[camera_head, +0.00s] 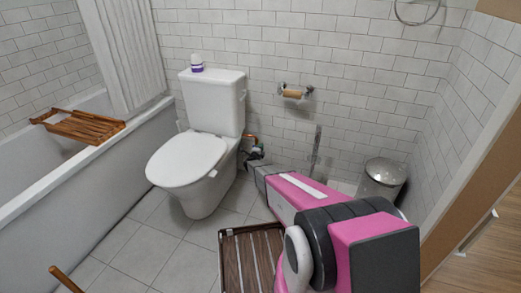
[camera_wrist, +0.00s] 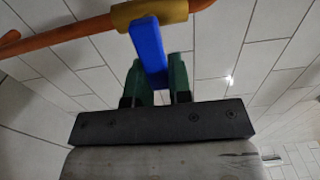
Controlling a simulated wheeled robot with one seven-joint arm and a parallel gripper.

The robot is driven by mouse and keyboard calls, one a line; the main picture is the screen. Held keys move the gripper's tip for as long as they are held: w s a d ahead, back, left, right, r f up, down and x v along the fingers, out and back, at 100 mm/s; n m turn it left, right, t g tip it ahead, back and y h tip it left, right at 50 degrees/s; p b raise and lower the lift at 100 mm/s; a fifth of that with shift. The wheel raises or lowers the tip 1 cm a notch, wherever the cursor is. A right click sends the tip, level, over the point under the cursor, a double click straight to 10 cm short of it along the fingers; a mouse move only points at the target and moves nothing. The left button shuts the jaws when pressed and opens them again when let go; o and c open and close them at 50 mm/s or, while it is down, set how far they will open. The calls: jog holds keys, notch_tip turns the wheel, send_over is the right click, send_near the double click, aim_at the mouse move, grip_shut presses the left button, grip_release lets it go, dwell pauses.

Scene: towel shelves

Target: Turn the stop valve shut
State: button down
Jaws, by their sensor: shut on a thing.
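In the wrist view, the stop valve has a yellow-brass body (camera_wrist: 128,15) on an orange copper-coloured pipe (camera_wrist: 62,34). Its blue lever handle (camera_wrist: 147,42) extends from the body down between the green fingers of my gripper (camera_wrist: 157,72). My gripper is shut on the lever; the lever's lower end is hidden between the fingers. In the head view, my gripper (camera_head: 252,157) is beside the toilet, low near the back wall. The valve is too small and covered there to make out clearly.
The toilet (camera_head: 188,160) stands just left of my gripper. A metal bin (camera_head: 382,180) stands to the right by the wall. A brown slatted rack (camera_head: 228,260) is on the floor below my arm.

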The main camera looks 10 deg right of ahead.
jog(key=shift+s+f, duration=0.1)
jog(key=c, duration=1)
grip_release()
jog(key=shift+c, duration=0.2)
jog(key=shift+s+a, duration=0.1)
jog(key=v, duration=1)
jog(key=shift+s, duration=0.25)
jog(key=shift+a, duration=0.15)
